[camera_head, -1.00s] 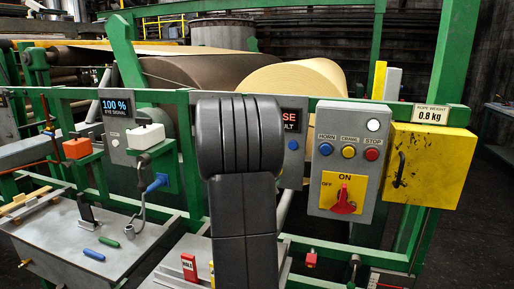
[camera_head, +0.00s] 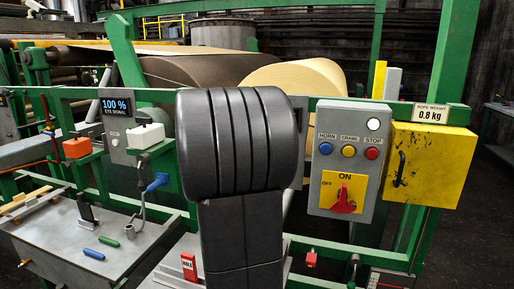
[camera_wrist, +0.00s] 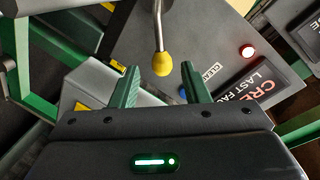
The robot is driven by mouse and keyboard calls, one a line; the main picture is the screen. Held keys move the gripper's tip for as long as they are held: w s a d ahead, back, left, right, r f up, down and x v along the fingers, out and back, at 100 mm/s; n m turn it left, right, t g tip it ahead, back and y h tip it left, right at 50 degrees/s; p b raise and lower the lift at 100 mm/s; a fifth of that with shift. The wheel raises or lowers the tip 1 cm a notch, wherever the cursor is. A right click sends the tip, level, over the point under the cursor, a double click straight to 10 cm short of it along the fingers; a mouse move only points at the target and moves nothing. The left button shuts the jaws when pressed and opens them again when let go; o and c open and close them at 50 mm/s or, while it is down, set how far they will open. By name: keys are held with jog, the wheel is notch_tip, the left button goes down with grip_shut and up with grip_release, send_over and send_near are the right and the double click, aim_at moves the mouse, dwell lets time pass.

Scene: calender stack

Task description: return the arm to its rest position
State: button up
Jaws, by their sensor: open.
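My gripper (camera_wrist: 158,86) shows in the wrist view with its two green fingers spread apart and nothing between them. A yellow-tipped rod (camera_wrist: 162,62) stands just beyond the gap between the fingertips; whether it is touched cannot be told, but it looks clear.
A grey control box (camera_head: 345,205) with a red switch (camera_head: 343,205) and a yellow box (camera_head: 428,165) stand right of my arm. A metal bench (camera_head: 60,240) with a green handle and a blue handle lies at left. Green frame rails (camera_head: 330,245) cross the front.

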jog(key=f+v, duration=0.1)
jog(key=v, duration=0.3)
jog(key=x, duration=1.2)
jog(key=shift+w+d+r, duration=0.15)
jog(key=shift+w+r, duration=0.15)
jog(key=shift+w, duration=0.05)
jog(key=shift+w+r+n+p, duration=0.2)
jog(key=shift+n+p, duration=0.1)
jog(key=shift+p, duration=0.2)
jog(key=shift+a+r+n, duration=0.2)
jog(key=shift+a+n, duration=0.2)
jog(key=shift+n, duration=0.2)
